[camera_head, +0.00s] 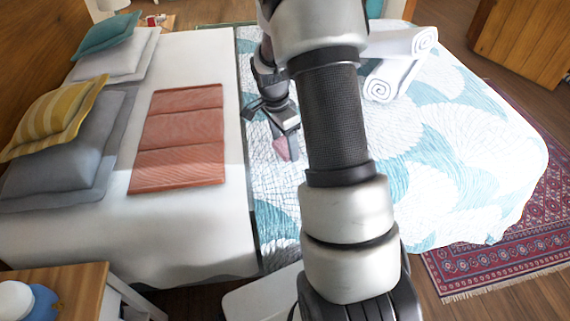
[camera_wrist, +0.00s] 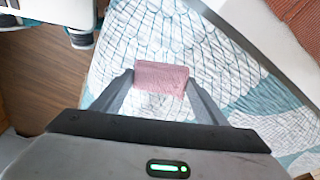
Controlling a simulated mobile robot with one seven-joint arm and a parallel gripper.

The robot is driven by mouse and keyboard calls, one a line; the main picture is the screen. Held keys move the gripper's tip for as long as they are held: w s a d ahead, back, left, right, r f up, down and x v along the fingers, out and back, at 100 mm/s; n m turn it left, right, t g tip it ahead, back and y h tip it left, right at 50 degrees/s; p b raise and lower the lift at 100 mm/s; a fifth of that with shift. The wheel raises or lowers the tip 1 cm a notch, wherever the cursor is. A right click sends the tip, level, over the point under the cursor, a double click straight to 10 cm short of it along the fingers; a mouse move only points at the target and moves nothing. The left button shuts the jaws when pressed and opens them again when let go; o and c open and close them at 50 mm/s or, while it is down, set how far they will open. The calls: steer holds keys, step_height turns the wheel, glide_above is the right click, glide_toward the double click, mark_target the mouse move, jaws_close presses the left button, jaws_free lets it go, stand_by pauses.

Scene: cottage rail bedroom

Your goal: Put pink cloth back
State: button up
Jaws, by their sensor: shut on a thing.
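The pink cloth (camera_wrist: 161,77) is a small, flat, dusty-pink rectangle held between the two fingertips of my gripper (camera_wrist: 158,85) in the wrist view. In the head view a part of the cloth (camera_head: 282,149) shows at the tip of my gripper (camera_head: 284,135), over the teal and white patterned quilt (camera_head: 440,200). I cannot tell whether the cloth touches the quilt. My arm hides part of the bed behind it.
A folded coral blanket (camera_head: 180,140) lies on the white sheet left of my gripper. Yellow striped (camera_head: 52,117), grey and teal pillows lie at the left. Rolled white towels (camera_head: 395,65) lie at the upper right. A bedside table (camera_head: 75,290) stands at lower left.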

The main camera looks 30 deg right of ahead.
mark_target(286, 168)
step_height(286, 168, down, 7)
steer(key=shift+f+b, duration=0.1)
steer(key=shift+b, duration=0.5)
steer(key=shift+f, duration=0.2)
steer(key=o, duration=0.9)
steer(key=shift+r, duration=0.15)
